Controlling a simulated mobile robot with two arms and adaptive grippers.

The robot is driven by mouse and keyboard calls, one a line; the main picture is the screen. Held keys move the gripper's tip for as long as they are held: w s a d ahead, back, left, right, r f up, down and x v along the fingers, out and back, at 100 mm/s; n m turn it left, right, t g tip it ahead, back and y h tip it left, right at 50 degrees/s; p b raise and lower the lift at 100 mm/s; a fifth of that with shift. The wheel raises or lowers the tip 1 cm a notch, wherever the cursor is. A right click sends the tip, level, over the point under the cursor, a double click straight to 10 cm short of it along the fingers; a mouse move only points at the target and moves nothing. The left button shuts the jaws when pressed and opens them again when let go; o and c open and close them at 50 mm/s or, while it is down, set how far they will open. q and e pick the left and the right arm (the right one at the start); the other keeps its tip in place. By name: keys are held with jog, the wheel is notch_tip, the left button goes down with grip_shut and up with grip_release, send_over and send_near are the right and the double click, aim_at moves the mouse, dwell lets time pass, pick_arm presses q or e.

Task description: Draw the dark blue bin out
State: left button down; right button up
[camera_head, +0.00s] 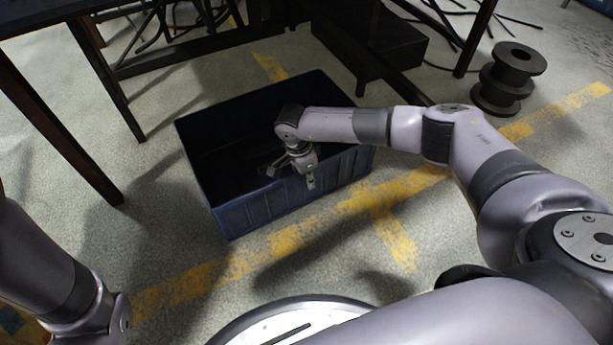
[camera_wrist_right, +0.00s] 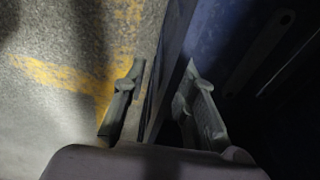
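The dark blue bin (camera_head: 250,212) stands upright on the floor, its open top facing up, partly beside and below the dark table frame. My right gripper (camera_head: 292,176) is at the bin's near wall, with its fingers spread. In the right wrist view, the wall of the bin (camera_wrist_right: 172,48) runs between the two fingers (camera_wrist_right: 160,102). One finger is over the floor outside and the other is inside the bin. I see a gap around the wall, so the fingers do not look closed on it. My left gripper is out of view; only part of my left arm shows.
A dark table frame with legs (camera_head: 58,130) stands left of and behind the bin. A black box (camera_head: 395,50) and a dark spool (camera_head: 508,78) are behind and right. Cables lie at the back. Worn yellow floor tape (camera_head: 395,240) crosses the clear floor in front.

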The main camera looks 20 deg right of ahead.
grip_shut()
dwell(0.8)
